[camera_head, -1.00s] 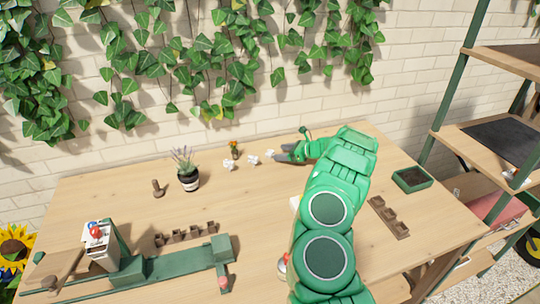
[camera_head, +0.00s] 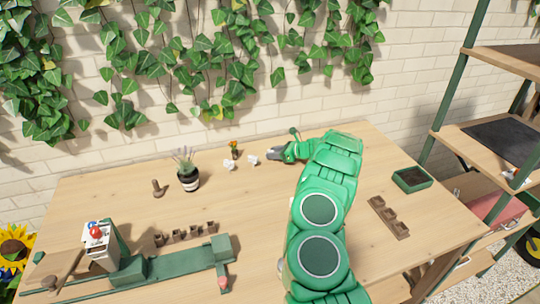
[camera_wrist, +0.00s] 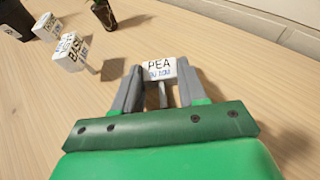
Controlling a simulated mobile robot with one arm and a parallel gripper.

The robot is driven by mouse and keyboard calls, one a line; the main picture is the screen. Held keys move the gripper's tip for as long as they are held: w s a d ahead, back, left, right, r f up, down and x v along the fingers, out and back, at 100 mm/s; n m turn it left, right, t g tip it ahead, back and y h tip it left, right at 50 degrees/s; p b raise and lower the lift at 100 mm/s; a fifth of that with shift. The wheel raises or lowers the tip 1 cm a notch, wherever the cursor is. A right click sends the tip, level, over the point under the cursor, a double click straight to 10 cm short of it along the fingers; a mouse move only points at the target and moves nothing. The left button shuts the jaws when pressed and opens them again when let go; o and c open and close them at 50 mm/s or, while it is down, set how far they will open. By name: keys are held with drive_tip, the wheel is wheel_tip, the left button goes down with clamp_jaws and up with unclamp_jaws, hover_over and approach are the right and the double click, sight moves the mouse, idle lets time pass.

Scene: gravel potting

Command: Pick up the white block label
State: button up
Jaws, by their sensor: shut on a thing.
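A white block label (camera_wrist: 159,69) marked "PEA" on a thin stake sits between my gripper's (camera_wrist: 159,84) two grey fingers in the wrist view, and the fingers are shut on it. In the head view my gripper (camera_head: 273,155) is at the back of the wooden table, near the wall, and hides this label. Two other white block labels stand to its left: one (camera_head: 252,160) close by, marked like "BASIL" in the wrist view (camera_wrist: 68,52), and one (camera_head: 229,165) further left (camera_wrist: 46,26).
A green planter tray (camera_head: 412,180) and brown seed tray (camera_head: 389,218) lie right of my arm. A green bench device (camera_head: 165,266) fills the front left. Mid-table is clear.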

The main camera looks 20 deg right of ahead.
drive_tip(key=shift+c, duration=0.2)
drive_tip(key=shift+r, duration=0.4)
drive_tip(key=r, duration=0.3)
drive_tip(key=shift+s, duration=0.2)
drive_tip(key=s+a+r, duration=0.2)
drive_tip(key=s+r, duration=0.7)
drive_tip(key=s, duration=0.4)
drive_tip(key=shift+a, duration=0.4)
drive_tip(key=shift+r, duration=0.15)
drive_tip(key=w+a+r+m+t+h, duration=0.35)
drive_tip(key=w+a+r, duration=0.25)
drive_tip(key=w+a, duration=0.25)
drive_tip(key=w+a+r+m+h, duration=0.1)
drive_tip(key=a+r+m+h, duration=0.1)
drive_tip(key=r, duration=0.4)
drive_tip(key=w+a+r+m+h, duration=0.2)
drive_tip(key=a+r+m+h, duration=0.1)
drive_tip(key=r, duration=0.4)
drive_tip(key=shift+a+r+m+t+h, duration=0.2)
drive_tip(key=shift+a+m+t+h, duration=0.15)
drive_tip(key=shift+a+h, duration=0.55)
